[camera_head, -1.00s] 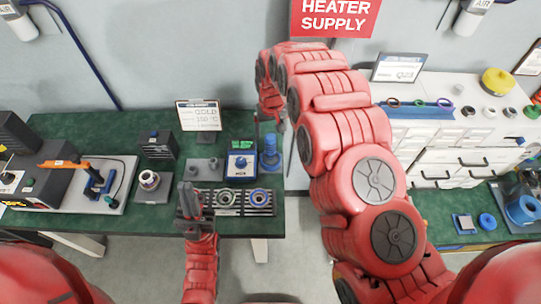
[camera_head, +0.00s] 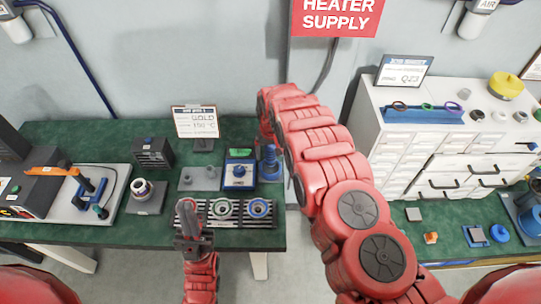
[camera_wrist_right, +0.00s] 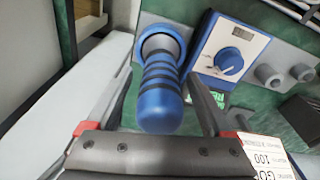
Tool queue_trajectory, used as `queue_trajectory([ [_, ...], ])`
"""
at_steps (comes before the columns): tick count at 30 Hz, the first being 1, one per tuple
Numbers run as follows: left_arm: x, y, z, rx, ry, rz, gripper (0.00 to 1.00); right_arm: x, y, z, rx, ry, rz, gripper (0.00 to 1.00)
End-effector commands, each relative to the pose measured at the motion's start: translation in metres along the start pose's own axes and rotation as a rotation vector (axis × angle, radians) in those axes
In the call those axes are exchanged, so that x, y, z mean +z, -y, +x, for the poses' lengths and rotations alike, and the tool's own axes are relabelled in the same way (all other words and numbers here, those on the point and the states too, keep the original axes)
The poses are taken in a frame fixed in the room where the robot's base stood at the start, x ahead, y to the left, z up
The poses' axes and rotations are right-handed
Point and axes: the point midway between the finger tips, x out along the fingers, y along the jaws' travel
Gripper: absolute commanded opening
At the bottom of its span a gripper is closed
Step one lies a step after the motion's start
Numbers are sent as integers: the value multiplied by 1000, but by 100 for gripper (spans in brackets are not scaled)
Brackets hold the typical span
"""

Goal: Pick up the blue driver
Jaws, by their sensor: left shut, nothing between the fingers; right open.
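The blue driver (camera_head: 269,163) stands upright at the right end of the dark green table in the head view, partly beside my right arm. In the right wrist view the blue driver (camera_wrist_right: 160,88) shows its dark-ringed blue handle end-on in its round holder. My right gripper (camera_wrist_right: 162,72) is open, with one finger on each side of the handle; whether either touches it I cannot tell. In the head view my right arm hides most of that gripper. My left gripper (camera_head: 187,206) is shut and empty, in front of the black slotted rack.
A blue-and-white dial box (camera_head: 239,171) stands just left of the driver. The black rack (camera_head: 236,221) holds rings in front. A sign (camera_head: 195,122) stands behind.

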Motion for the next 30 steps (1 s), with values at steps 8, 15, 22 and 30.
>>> queue_trajectory([
  [8, -1, 0, 6, 0, 0, 0, 0, 2, 0, 16, -1, 3, -1, 86],
  [15, -1, 0, 5, 0, 0, 0, 0, 2, 0, 17, -1, 3, 0, 86],
  [22, -1, 0, 5, 0, 0, 0, 0, 2, 0, 17, -1, 2, 0, 44],
  [30, -1, 0, 5, 0, 0, 0, 0, 2, 0, 17, -1, 2, 0, 0],
])
